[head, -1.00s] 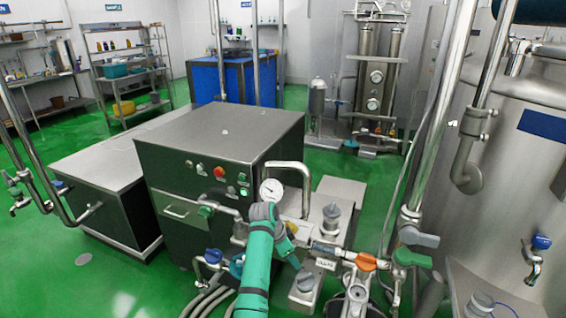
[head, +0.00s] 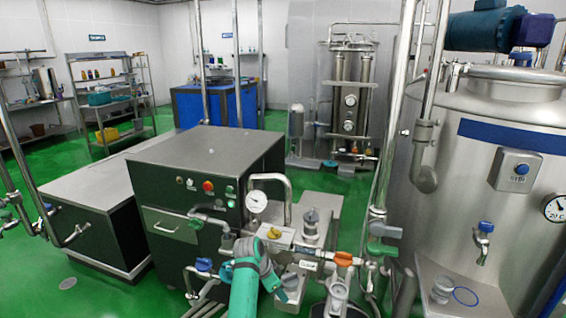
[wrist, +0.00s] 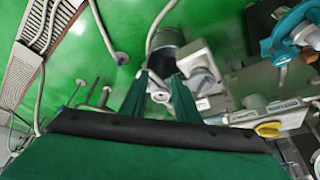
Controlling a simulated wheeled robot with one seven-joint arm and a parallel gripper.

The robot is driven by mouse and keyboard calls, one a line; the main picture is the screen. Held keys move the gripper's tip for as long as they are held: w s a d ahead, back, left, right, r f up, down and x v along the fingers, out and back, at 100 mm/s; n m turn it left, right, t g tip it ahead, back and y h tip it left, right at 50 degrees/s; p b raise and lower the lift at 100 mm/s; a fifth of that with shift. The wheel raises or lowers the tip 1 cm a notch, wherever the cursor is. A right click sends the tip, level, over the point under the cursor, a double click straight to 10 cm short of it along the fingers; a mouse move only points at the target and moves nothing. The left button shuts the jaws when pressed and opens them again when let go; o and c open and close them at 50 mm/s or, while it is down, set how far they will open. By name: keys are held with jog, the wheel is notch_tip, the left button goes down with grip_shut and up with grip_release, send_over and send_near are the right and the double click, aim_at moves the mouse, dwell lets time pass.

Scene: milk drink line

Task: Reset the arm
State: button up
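My gripper (wrist: 160,82) shows in the wrist view as two dark green fingers set apart, with nothing held between them. It is open. Beyond the fingers are a grey block with a round fitting and the green floor; no contact with them can be made out. In the head view my green arm (head: 246,285) rises from the bottom edge in front of the dark machine. Its upper end is bent beside the valves, and the fingertips are not clear there.
The dark machine (head: 205,155) stands behind my arm, with a pressure gauge (head: 256,202) nearby. A yellow valve (head: 273,232) and an orange-handled valve (head: 343,259) sit close by on pipework. A steel tank (head: 470,130) fills the right. Green floor is open at left.

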jog(key=s+d+f+n+t, duration=0.2)
jog(key=s+d+f, duration=0.2)
jog(key=f, duration=0.5)
jog(key=s+d+f+n+t, duration=0.1)
jog(key=s+d+f+n, duration=0.1)
jog(key=s+d+f, duration=0.45)
jog(key=s+f+n+t, duration=0.2)
jog(key=s+f, duration=0.2)
jog(key=s, duration=0.3)
jog(key=s+f+n+t, duration=0.2)
jog(key=s+f, duration=0.2)
jog(key=s, duration=0.4)
jog(key=s+a+r+n+t+y, duration=0.1)
jog(key=s+a+r, duration=0.15)
jog(key=s, duration=0.45)
jog(key=s+a+r+n+t+y, duration=0.1)
jog(key=s+r, duration=0.2)
jog(key=s, duration=0.4)
jog(key=s+a+r+n+t+y, duration=0.1)
jog(key=s+a+r+n, duration=0.15)
jog(key=s, duration=0.45)
jog(key=s+a+r+t, duration=0.1)
jog(key=s+r, duration=0.5)
jog(key=r, duration=0.3)
jog(key=s+a+r+t+y, duration=0.1)
jog(key=s+a+r+t, duration=0.1)
jog(key=s+r, duration=0.4)
notch_tip(320, 180, up, 3)
jog(key=shift+a+r, duration=0.2)
jog(key=shift+a, duration=0.05)
